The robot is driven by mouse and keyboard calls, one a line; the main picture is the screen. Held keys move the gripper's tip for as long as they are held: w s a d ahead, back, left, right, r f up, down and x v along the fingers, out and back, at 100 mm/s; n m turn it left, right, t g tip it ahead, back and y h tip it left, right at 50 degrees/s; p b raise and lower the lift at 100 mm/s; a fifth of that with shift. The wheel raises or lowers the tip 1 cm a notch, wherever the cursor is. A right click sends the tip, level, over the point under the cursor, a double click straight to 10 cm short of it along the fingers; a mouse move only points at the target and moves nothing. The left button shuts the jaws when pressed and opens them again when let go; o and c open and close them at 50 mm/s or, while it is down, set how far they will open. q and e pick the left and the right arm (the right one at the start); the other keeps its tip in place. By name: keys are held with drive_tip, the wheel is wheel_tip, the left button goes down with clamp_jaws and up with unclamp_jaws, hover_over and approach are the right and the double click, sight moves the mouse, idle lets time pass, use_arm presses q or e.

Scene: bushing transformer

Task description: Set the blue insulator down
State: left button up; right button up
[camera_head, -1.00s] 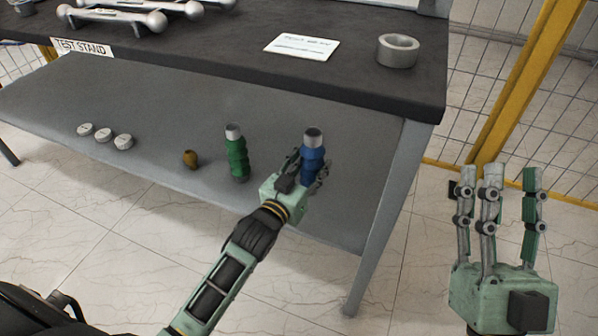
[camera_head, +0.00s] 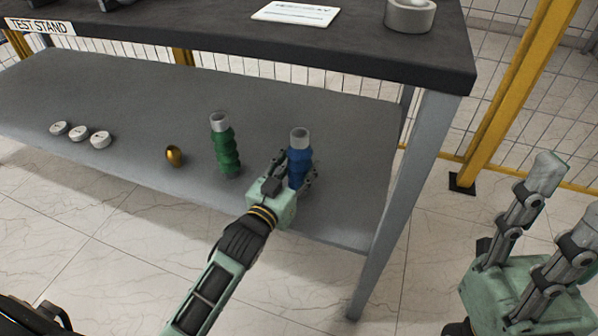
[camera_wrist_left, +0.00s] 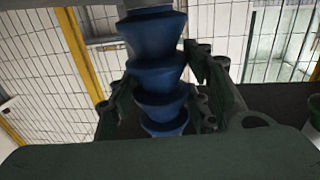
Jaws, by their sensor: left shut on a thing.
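The blue insulator (camera_head: 299,160), ribbed with a grey metal top, is upright at the right part of the lower shelf (camera_head: 330,115). My left gripper (camera_head: 291,180) is shut around its lower body. In the left wrist view the blue insulator (camera_wrist_left: 157,75) stands between the fingers, its ribs showing. Whether its base touches the shelf is hidden by the gripper. My right gripper (camera_head: 565,215) is at the right edge of the head view, away from the table, with its fingers spread and empty.
A green insulator (camera_head: 225,148) stands upright left of the blue one. A gold knob-like part (camera_head: 174,156) and several white discs (camera_head: 79,133) lie further left. The dark upper tabletop (camera_head: 200,35) holds a tape roll (camera_head: 409,16) and a paper (camera_head: 296,12). A table leg (camera_head: 405,190) is to the right.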

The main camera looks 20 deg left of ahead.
use_arm(q)
drive_tip(key=shift+f, duration=0.1)
drive_tip(key=shift+r, duration=0.2)
drive_tip(key=o, duration=1.1)
drive_tip(key=shift+f, duration=0.3)
drive_tip(key=o, duration=0.5)
